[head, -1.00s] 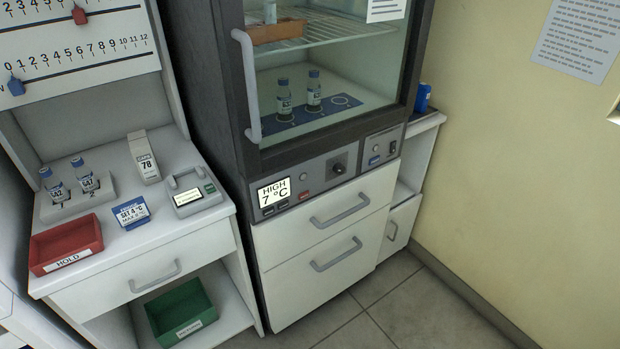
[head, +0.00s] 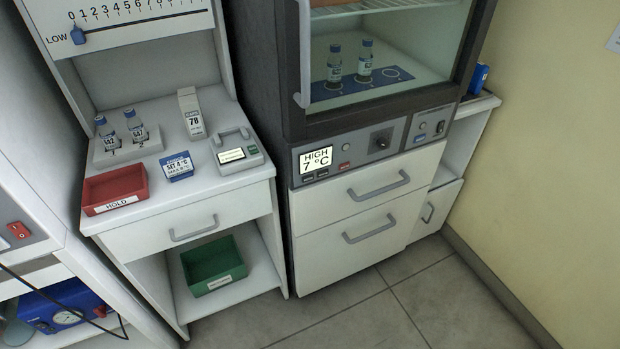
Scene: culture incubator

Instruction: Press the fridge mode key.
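The fridge (head: 400,110) stands right of centre with its glass door shut. Its grey control panel (head: 400,138) runs below the door. The display (head: 316,160) reads HIGH 7 °C. Two small dark keys (head: 315,177) sit under the display; their lettering is too small to read. A red key (head: 345,165), a round grey button and a black knob (head: 380,140) are to the right. A blue key (head: 419,138) and a switch (head: 439,127) are on the panel's right part. I cannot tell which is the mode key. Neither gripper is in view.
A white bench on the left carries two vials (head: 136,126), a red HOLD tray (head: 114,190), a blue SET 4 °C sign (head: 177,166) and a grey device (head: 238,150). A green bin (head: 213,265) is below. Floor (head: 350,310) before the fridge is clear.

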